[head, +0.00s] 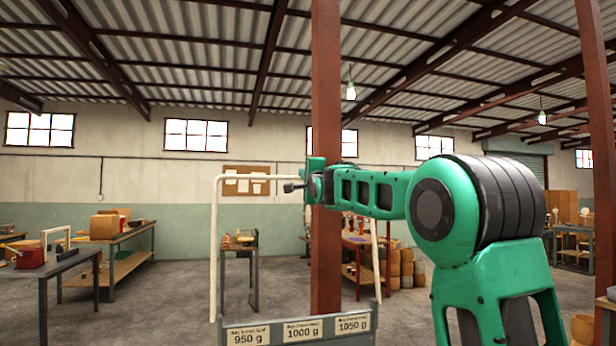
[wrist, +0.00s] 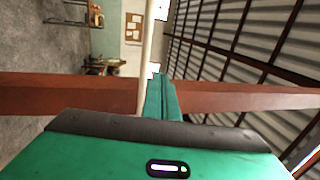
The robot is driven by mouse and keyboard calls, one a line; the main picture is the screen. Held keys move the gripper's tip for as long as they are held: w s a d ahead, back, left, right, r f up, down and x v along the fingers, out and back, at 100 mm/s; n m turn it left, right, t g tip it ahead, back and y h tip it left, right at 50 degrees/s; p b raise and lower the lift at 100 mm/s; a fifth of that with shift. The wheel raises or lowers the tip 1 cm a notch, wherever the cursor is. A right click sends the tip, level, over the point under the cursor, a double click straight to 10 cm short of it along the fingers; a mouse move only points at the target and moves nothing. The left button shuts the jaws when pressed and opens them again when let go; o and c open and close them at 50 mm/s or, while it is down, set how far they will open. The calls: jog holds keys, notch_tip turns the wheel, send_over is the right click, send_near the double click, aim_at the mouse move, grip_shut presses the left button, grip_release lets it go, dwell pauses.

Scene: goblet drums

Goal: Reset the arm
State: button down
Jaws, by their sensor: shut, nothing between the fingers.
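My gripper (head: 291,187) is at the left end of my raised green arm (head: 380,191), stretched level to the left in the head view. It is shut and holds nothing. In the wrist view, the shut fingers (wrist: 160,97) show as a narrow green strip above the green gripper body. No object touches the fingers in either view. The red-brown post (head: 326,100) is close to the gripper in the picture; its exact distance is hard to tell.
A white frame (head: 215,250) stands around a rack with labels reading 950 g, 1000 g and 1050 g (head: 302,330). A workbench (head: 130,238) stands at left, a small table (head: 240,248) behind the frame. Grey floor (head: 180,300) is open between them.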

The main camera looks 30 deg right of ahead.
jog(key=r+v, duration=0.1)
jog(key=v, duration=0.6)
jog(key=shift+s+a+r, duration=0.45)
jog(key=shift+s+r, duration=0.05)
jog(key=shift+r, duration=0.05)
jog(key=shift+f, duration=0.1)
jog(key=s+d+f+n+g, duration=0.2)
jog(key=s+f+g, duration=0.3)
jog(key=f, duration=0.5)
jog(key=s+d+f+n+g, duration=0.2)
jog(key=s+f, duration=0.5)
jog(key=f, duration=0.3)
jog(key=s+d+f+n+g, duration=0.35)
jog(key=s+f, duration=0.25)
jog(key=f, duration=0.4)
jog(key=s+a+f+n+g+y, duration=0.1)
jog(key=s+a+f+n+g, duration=0.1)
jog(key=s+f, duration=0.5)
jog(key=s+a+f+n+g+y, duration=0.1)
jog(key=s+f, duration=0.6)
jog(key=s, duration=0.8)
jog(key=s+a+f+n+g+y, duration=0.2)
jog(key=s+a+f+g, duration=0.3)
jog(key=s, duration=0.6)
notch_tip(320, 180, down, 2)
jog(key=shift+f+n+g, duration=0.15)
jog(key=shift+n+g, duration=0.5)
jog(key=shift+g, duration=0.3)
